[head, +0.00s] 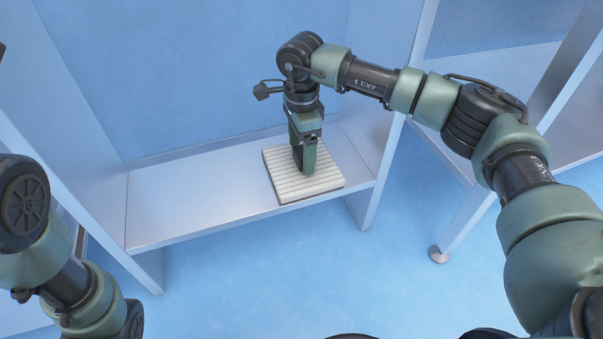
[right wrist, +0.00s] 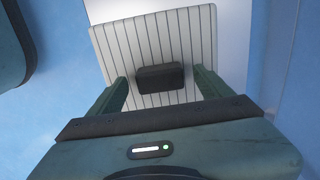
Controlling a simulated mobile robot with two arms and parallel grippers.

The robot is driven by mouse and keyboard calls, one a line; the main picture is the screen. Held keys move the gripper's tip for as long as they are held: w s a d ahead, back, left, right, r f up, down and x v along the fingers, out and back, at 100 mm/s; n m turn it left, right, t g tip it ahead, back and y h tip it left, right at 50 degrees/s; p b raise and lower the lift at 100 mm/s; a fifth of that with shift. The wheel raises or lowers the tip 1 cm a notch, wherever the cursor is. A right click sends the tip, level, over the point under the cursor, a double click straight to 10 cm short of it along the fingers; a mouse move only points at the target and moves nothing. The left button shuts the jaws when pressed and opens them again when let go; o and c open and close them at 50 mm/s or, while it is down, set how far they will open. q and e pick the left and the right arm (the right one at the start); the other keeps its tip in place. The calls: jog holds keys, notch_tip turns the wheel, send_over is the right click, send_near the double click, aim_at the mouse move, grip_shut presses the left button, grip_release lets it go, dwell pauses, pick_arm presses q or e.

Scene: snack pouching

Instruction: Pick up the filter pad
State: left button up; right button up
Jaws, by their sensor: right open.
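The filter pad (head: 325,183) is a flat, white, square pad with dark parallel stripes, lying on the shelf. It also shows in the right wrist view (right wrist: 122,46), with a dark block (right wrist: 160,77) at its middle, between my fingers. My right gripper (head: 302,172) points down over the pad, its fingertips close to the top surface. In the right wrist view its two fingers (right wrist: 163,86) are apart, one on each side of the dark block. I cannot tell whether they touch it. My left arm shows at the lower left, but its gripper is not visible.
The pale shelf (head: 190,200) is bare to the left of the pad. Side panels stand at both ends, and a blue back wall (head: 210,80) rises behind. Another shelf unit (head: 500,75) stands at the right. The blue floor (head: 290,270) in front is clear.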

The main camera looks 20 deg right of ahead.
jog(key=shift+f, duration=0.7)
jog(key=shift+r, duration=0.1)
jog(key=shift+c, duration=0.7)
jog(key=c, duration=1.5)
